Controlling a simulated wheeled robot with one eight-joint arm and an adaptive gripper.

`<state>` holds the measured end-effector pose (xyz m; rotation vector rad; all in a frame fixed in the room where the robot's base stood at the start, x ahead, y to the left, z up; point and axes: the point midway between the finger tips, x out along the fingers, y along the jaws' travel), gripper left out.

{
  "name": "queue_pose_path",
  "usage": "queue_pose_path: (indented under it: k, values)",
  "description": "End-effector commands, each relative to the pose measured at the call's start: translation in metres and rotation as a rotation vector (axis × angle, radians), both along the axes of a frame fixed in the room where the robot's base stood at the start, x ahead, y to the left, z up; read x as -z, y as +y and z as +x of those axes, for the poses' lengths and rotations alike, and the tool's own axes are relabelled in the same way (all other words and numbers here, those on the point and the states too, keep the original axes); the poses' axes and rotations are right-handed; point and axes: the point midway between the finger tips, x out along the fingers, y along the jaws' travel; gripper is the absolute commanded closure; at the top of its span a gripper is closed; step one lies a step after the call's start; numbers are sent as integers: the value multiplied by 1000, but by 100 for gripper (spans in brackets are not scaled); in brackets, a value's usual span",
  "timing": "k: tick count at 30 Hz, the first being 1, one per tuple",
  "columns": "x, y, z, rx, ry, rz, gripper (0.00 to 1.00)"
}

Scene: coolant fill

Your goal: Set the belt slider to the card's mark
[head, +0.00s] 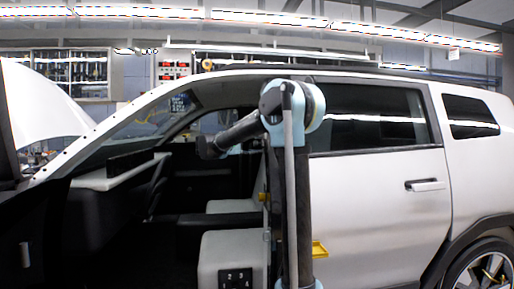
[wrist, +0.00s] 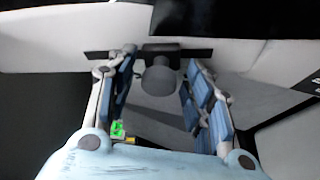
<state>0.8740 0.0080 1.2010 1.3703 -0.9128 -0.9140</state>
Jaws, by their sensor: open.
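In the wrist view, my gripper (wrist: 161,62) is open, with its two blue-padded fingers apart. A grey rounded knob (wrist: 160,82) on a dark bar (wrist: 190,54) shows between the fingers, in front of a pale trim panel. It looks like the belt slider, but I cannot tell for sure. No finger clearly touches it. I cannot make out the card or its mark. In the head view, my arm stands in front of the car's door pillar and hides much of it; my fingers cannot be made out there.
A white car (head: 375,190) with an open front doorway fills the head view. A pale seat (head: 225,255) with a dark switch panel (head: 235,278) is inside. A yellow part (head: 319,250) sits low beside my arm. A small green part (wrist: 118,128) shows near the left finger.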

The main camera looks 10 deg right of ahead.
Motion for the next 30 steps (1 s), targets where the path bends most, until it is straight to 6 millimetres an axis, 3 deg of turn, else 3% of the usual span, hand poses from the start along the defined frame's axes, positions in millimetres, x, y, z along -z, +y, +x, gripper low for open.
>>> queue_pose_path:
  k: [2, 8, 14, 24, 30]
  values:
    - [0, 0, 0, 1, 0, 0, 55]
    - [0, -1, 0, 2, 0, 0, 100]
    - [-8, -1, 3, 2, 0, 0, 100]
    - [-65, -2, 22, 4, 0, 0, 100]
    - [-80, -2, 27, 3, -1, 0, 100]
